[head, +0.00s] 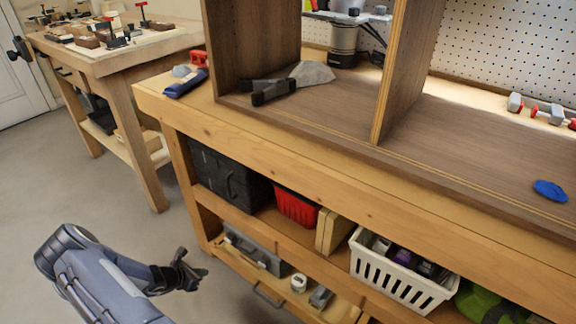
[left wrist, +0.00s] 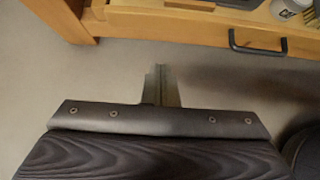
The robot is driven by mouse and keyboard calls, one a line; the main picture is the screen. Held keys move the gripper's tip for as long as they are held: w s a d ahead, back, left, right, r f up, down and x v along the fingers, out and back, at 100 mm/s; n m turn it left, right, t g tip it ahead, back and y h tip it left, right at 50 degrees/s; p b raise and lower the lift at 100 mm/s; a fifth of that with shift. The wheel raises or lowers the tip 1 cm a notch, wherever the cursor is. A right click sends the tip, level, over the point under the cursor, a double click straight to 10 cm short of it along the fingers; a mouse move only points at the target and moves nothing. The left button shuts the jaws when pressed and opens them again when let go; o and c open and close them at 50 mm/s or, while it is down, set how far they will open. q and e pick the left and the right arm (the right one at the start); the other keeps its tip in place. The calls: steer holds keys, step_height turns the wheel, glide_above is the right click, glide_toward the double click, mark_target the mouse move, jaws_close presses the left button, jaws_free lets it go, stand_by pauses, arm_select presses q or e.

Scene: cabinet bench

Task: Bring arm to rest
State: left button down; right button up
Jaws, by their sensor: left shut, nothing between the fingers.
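My left arm comes in at the lower left of the head view, bent, with its left gripper (head: 196,272) in front of the bench's lower shelves. The left gripper also shows in the left wrist view (left wrist: 161,80), with its fingers together and nothing between them. It hangs over bare floor, apart from the bench. My right gripper does not show in either view.
The wooden bench (head: 290,172) carries an open wooden cabinet (head: 395,85) with a grey trowel-like tool (head: 305,74) in it. Below are a black case (head: 230,178), a red bin (head: 297,206) and a white basket (head: 400,284). Grey floor (head: 90,190) lies clear at left.

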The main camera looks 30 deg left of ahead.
arm_select(q)
steer(key=w+d+r+m+g+h, duration=0.1)
steer(key=w+d+r+m, duration=0.2)
steer(key=d+r+m, duration=0.45)
steer(key=w+d+r+m+h, duration=0.2)
steer(key=w+d+r+m, duration=0.15)
steer(key=r, duration=0.75)
steer(key=w+d+r+m+g+h, duration=0.1)
steer(key=w+d+r+m, duration=0.2)
steer(key=d+r+m, duration=0.45)
steer(key=s+d+r+m+g, duration=0.1)
steer(key=s+d+r+m, duration=0.25)
steer(key=d+r, duration=0.2)
steer(key=s+d+r+m, duration=0.2)
steer(key=s+d+r, duration=0.2)
steer(key=r, duration=0.3)
steer(key=s+d+r+m, duration=0.1)
steer(key=s+d+m, duration=0.15)
steer(key=s, duration=0.25)
steer(key=s+d+r+m+y, duration=0.1)
steer(key=s+m, duration=0.2)
steer(key=s, duration=0.1)
steer(key=s+d+m, duration=0.2)
steer(key=s+m, duration=0.1)
steer(key=s, duration=0.2)
step_height(320, 180, up, 33)
steer(key=p, duration=3.2)
steer(key=shift+w+f, duration=0.15)
